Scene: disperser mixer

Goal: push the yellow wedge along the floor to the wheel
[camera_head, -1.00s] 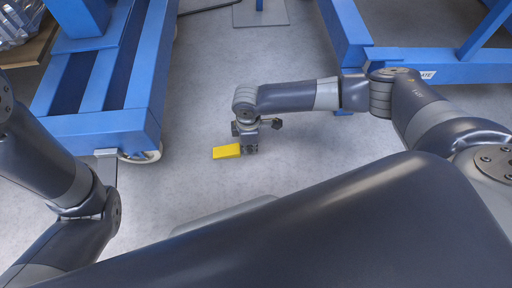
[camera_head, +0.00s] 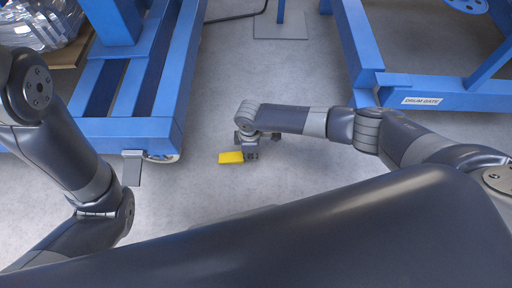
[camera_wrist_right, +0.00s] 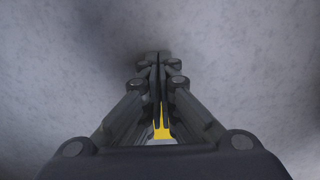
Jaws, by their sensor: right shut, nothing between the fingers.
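The yellow wedge (camera_head: 231,157) lies on the grey floor in the middle of the head view. My right gripper (camera_head: 250,154) is low at the floor, just right of the wedge, at or very near its right end; exact contact cannot be told. Its fingers are shut and empty in the right wrist view (camera_wrist_right: 158,58), with a bit of yellow wedge (camera_wrist_right: 161,133) showing behind them. The wheel (camera_head: 163,158) is left of the wedge under the blue frame's corner, mostly hidden, with bare floor between.
The blue frame (camera_head: 120,128) stands at left, with a grey plate (camera_head: 133,168) beside the wheel. Another blue frame with a "DRUM GATE" label (camera_head: 421,101) stands at right. A post's base plate (camera_head: 281,26) is at the back. Open floor lies between.

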